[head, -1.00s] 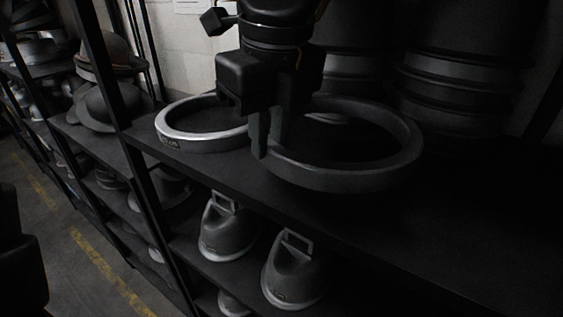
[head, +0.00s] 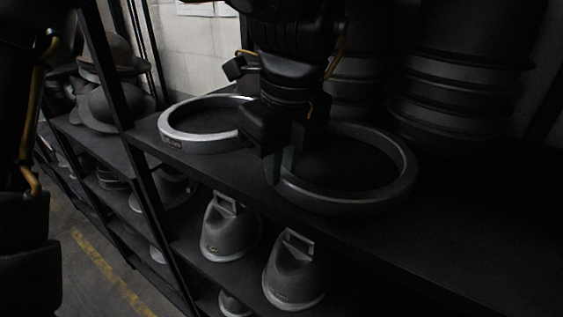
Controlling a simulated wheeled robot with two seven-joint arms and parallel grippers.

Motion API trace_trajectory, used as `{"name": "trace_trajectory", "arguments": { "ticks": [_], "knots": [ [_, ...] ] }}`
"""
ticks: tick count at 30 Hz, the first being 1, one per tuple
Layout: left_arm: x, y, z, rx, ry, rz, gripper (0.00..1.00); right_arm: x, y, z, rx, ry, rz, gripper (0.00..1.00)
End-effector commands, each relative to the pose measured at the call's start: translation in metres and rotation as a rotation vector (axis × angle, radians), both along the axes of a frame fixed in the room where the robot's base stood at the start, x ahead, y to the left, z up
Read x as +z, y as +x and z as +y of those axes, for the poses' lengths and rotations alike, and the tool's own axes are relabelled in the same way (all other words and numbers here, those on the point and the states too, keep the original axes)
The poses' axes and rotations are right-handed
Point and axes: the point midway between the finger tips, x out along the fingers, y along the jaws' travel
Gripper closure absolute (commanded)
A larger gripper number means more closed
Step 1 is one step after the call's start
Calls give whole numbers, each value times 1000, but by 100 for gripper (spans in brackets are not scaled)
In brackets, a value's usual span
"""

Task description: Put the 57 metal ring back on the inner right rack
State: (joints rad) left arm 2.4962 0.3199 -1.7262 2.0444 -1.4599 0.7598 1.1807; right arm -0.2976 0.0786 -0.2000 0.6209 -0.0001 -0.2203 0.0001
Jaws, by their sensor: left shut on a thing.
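A dark metal ring (head: 345,203) is held at its near left rim by my left gripper (head: 281,165), which comes down from the top of the head view. The gripper is shut on that rim. The ring is at the upper rack shelf (head: 400,235); I cannot tell whether it touches the shelf. No number is readable on it. A brighter metal ring (head: 187,145) lies to its left on the same shelf, with a small label too blurred to read. My gripper hides the right part of the brighter ring. My right gripper is not in view.
Dark stacked cylinders (head: 455,90) stand behind the held ring. Grey hat moulds with handles (head: 296,270) sit on the lower shelf. A black rack post (head: 125,150) rises at left, with hats (head: 100,108) beyond it. The shelf's right front looks bare.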

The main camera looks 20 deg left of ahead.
Motion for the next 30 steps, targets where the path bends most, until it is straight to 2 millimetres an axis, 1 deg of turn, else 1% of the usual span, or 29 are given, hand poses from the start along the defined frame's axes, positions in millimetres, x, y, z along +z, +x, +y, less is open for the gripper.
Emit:
{"name": "trace_trajectory", "arguments": {
  "ticks": [3, 4, 8, 9, 16, 18, 20, 27, 30],
  "knots": [
    [-4, 0, 0, 0, -1, -2, 100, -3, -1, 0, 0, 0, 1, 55],
    [-3, 0, 0, 0, 0, 0, 79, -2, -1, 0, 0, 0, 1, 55],
    [-3, 0, 0, 0, 0, 0, 62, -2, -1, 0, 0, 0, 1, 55],
    [-3, 0, 0, 0, 0, 0, 60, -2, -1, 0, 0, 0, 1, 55],
    [-2, 0, 0, 0, 0, 0, 60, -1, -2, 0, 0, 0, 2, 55],
    [3, 0, 0, 0, 0, 0, 60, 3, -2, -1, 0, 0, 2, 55],
    [7, 0, -1, 2, 1, -2, 60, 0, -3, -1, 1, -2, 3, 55],
    [48, -5, -6, 3, 1, -4, 60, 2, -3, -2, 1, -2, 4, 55],
    [62, -6, -8, 2, 2, -2, 60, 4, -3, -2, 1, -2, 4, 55]
  ]
}}
